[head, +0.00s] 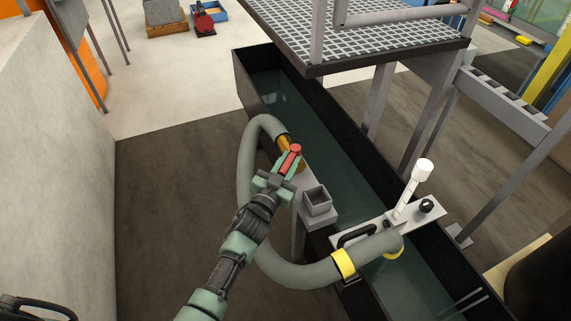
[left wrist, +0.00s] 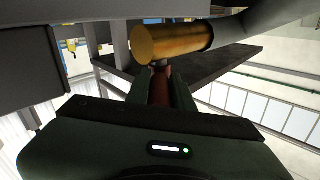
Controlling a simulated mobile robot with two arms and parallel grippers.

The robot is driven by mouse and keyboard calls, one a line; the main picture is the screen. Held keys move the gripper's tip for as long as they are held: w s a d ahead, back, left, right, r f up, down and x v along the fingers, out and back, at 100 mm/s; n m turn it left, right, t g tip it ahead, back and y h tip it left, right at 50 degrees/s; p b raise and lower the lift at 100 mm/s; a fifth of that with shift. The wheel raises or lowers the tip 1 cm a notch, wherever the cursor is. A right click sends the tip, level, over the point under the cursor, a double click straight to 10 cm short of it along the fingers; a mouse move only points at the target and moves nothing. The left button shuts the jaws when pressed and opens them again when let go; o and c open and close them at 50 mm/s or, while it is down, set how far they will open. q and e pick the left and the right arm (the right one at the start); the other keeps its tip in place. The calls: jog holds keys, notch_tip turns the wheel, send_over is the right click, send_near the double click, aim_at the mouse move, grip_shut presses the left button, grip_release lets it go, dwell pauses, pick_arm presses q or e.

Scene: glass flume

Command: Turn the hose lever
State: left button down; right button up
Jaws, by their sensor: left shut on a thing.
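The red hose lever (head: 293,150) stands at the brass fitting (head: 282,142) on the end of the thick grey hose (head: 245,170). My left gripper (head: 286,163) is shut on the lever, with its fingers on either side of it. In the left wrist view the lever (left wrist: 160,88) sits between the fingers, just below the brass fitting (left wrist: 172,42). Much of the lever is hidden by the fingers. My right gripper is in neither view.
The hose loops down to a yellow band (head: 343,263) by the long black water trough (head: 262,100). A small grey open box (head: 317,200) is right of my gripper. A white-headed handle (head: 422,171) stands on a plate across the trough. A grated platform (head: 370,30) overhangs the trough.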

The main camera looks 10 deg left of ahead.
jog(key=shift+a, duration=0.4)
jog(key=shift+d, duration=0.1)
pick_arm(q)
jog(key=c, duration=1.2)
grip_release()
jog(key=shift+c, duration=0.2)
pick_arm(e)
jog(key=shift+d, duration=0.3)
pick_arm(q)
jog(key=shift+s, duration=0.1)
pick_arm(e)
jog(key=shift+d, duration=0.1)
pick_arm(q)
jog(key=v, duration=0.7)
jog(key=shift+s, duration=0.35)
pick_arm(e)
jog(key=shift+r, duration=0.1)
